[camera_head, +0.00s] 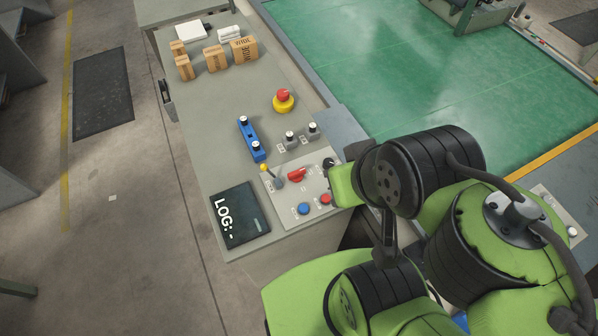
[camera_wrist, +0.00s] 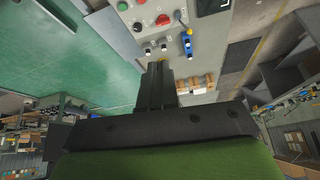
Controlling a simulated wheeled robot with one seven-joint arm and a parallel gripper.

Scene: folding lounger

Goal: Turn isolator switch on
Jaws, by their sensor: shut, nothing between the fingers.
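A red rotary handle (camera_head: 297,174), which looks like the isolator switch, sits on the light grey control panel (camera_head: 285,196) near the front of the console. It lies turned roughly sideways across its mount; its labels are too small to read. The same red handle (camera_wrist: 162,20) shows near the top of the wrist view, uncovered. My gripper (camera_wrist: 158,68) is shut and empty, apart from the handle, with its fingers pointing toward the console. In the head view my arm hides the gripper and covers the panel's right edge.
Beside the handle are a yellow-tipped lever (camera_head: 268,172), a black knob (camera_head: 329,163), a blue button (camera_head: 304,208) and a red button (camera_head: 325,199). A LOG screen (camera_head: 239,215) lies left.

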